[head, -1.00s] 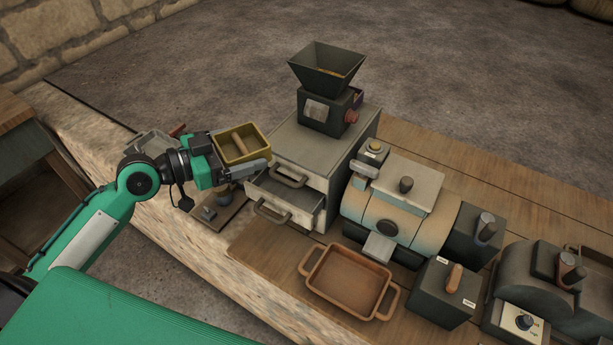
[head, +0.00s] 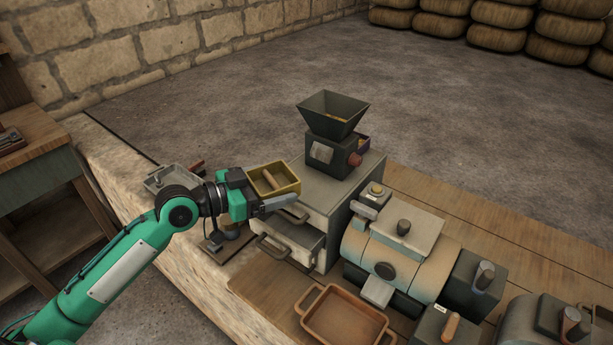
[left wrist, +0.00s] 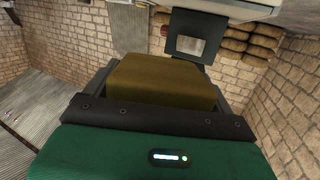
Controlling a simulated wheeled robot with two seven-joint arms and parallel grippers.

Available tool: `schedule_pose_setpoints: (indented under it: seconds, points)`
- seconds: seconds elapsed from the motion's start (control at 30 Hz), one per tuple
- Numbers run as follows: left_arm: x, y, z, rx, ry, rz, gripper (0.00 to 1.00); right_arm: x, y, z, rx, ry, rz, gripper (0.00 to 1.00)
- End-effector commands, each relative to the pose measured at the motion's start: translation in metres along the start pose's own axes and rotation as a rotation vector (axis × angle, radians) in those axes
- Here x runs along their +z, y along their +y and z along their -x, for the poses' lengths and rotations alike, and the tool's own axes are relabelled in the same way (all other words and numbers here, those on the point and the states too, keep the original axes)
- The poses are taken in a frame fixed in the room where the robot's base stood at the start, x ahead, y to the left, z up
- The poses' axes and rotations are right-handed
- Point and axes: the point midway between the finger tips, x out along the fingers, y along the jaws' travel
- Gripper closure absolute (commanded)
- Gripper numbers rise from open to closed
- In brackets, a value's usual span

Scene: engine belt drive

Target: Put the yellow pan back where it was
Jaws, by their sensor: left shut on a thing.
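The yellow pan (head: 288,186) is a small box-shaped pan with a light brown, roll-shaped piece (head: 268,180) in it. My left gripper (head: 272,200) is shut on the pan and holds it up beside the grey drawer cabinet (head: 335,190), above its open drawer. In the left wrist view the pan's yellow-brown side (left wrist: 162,82) fills the space between the fingers. My right gripper is not in view.
An orange-brown tray with handles (head: 345,322) lies in front of a rounded machine (head: 385,255). A grey metal tray (head: 165,180) sits at the left on the stone ledge. A wooden side table (head: 35,160) stands at the far left.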

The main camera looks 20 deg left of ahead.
Motion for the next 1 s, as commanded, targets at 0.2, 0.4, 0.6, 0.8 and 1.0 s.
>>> schedule_pose_setpoints:
  seconds: [0.2, 0.4, 0.6, 0.8, 1.0]
  points:
    - [-0.012, -0.019, -0.045, 0.0, 0.005, 0.003, 0.43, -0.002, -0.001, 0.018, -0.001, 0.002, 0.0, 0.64]
    - [-0.018, -0.036, -0.087, 0.0, 0.004, 0.002, 0.43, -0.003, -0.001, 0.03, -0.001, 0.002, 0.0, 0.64]
    - [0.0, -0.043, -0.107, 0.001, -0.003, 0.005, 0.43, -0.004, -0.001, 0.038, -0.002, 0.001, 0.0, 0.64]
    - [0.017, -0.043, -0.109, 0.0, 0.0, 0.0, 0.43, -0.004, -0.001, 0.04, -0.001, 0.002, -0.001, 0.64]
    - [0.044, -0.043, -0.113, 0.0, -0.001, 0.004, 0.43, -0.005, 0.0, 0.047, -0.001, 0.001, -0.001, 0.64]
